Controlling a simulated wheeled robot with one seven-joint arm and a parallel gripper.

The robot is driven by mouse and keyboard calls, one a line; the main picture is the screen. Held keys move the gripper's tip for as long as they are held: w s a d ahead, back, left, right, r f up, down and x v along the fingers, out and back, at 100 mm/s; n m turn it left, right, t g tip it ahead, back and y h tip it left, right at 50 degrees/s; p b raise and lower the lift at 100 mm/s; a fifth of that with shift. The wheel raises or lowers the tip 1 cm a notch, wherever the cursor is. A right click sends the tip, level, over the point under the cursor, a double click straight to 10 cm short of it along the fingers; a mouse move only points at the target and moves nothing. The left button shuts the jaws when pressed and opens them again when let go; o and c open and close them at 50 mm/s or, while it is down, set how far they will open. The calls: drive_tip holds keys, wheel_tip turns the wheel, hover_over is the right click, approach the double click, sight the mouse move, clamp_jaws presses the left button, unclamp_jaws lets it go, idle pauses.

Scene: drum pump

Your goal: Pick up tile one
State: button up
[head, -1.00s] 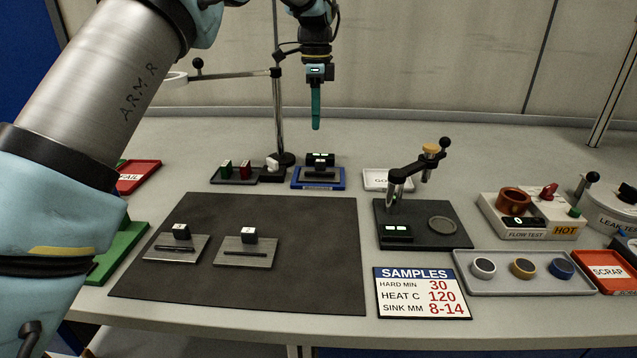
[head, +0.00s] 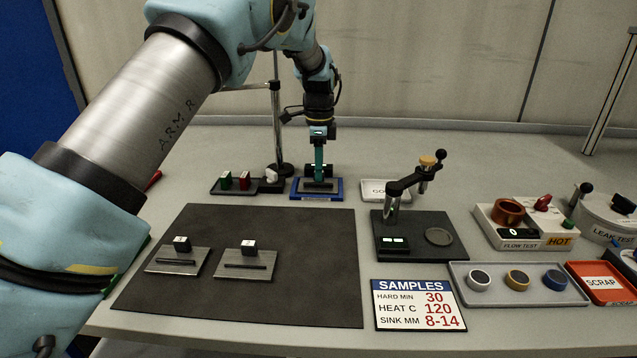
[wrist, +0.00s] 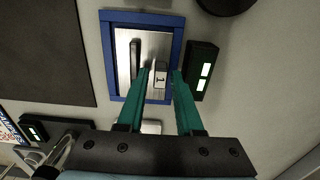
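A grey metal tile (wrist: 125,62) with a dark slot and a small upright block (wrist: 160,76) lies in a blue-rimmed tray (wrist: 107,100). The block's pale face has a mark that looks like a 1. My gripper (wrist: 163,72) is open, its teal fingers on either side of the block, with a gap visible at least on the right. In the head view my gripper (head: 319,178) points straight down over the blue tray (head: 333,196) and hides part of its tile. Two similar tiles, left (head: 178,262) and right (head: 245,266), lie on the dark mat; their labels are too small to read.
A black readout (wrist: 203,70) stands right beside the blue tray. A dark tray with green and red blocks (head: 234,189) and a metal stand (head: 276,130) are to its left. A white tray (head: 384,191) lies to the right. The dark mat (head: 300,290) is mostly bare in front.

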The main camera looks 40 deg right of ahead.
clamp_jaws()
idle(1.4)
